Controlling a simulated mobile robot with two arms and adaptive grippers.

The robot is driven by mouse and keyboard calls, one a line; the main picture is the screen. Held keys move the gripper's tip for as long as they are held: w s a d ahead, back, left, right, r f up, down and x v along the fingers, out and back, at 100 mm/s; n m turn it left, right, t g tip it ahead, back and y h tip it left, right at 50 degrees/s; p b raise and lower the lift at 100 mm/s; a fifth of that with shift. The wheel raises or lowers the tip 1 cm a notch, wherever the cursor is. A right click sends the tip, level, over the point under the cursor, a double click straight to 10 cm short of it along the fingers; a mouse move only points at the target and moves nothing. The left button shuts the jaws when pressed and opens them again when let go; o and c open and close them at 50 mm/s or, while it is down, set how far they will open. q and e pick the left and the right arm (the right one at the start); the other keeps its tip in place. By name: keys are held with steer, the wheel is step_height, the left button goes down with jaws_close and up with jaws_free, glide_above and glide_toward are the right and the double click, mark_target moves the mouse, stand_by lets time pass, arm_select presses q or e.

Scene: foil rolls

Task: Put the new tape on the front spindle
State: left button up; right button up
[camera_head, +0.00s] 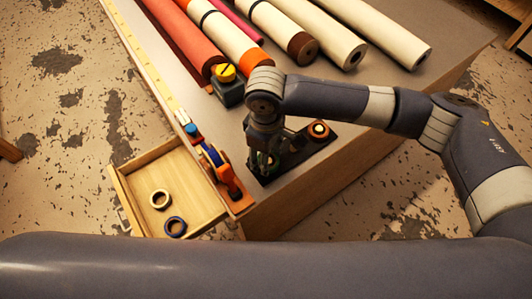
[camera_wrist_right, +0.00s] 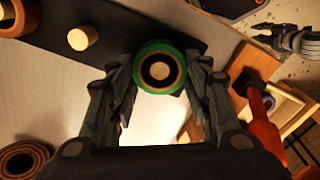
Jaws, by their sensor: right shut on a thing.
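My right gripper (camera_head: 263,160) points down over the front end of a dark spindle board (camera_head: 330,141). In the right wrist view its fingers (camera_wrist_right: 160,85) are shut on a green tape roll (camera_wrist_right: 160,50). A pale wooden spindle end (camera_wrist_right: 159,71) shows through the roll's hole with a dark gap around it; I cannot tell how far down the roll sits. A bare wooden spindle (camera_wrist_right: 83,38) stands beside it. A tan roll (camera_wrist_right: 15,15) is on the far spindle. My left gripper (camera_wrist_right: 295,40) shows at the upper right of the wrist view; its opening is unclear.
An orange tape dispenser (camera_head: 229,184) with blue tape stands left of the board. An open drawer (camera_head: 135,185) holds a tan ring (camera_head: 160,199) and a dark blue ring (camera_head: 175,226). Large rolls (camera_head: 283,27) lie across the back of the table. A yellow-topped object (camera_head: 226,74) stands nearby.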

steer(key=shift+f, duration=0.25)
steer(key=o, duration=1.1)
steer(key=shift+o, duration=0.2)
steer(key=shift+r, duration=0.1)
step_height(320, 180, up, 8)
steer(key=p, duration=0.8)
steer(key=shift+p, duration=0.3)
steer(key=shift+r, duration=0.9)
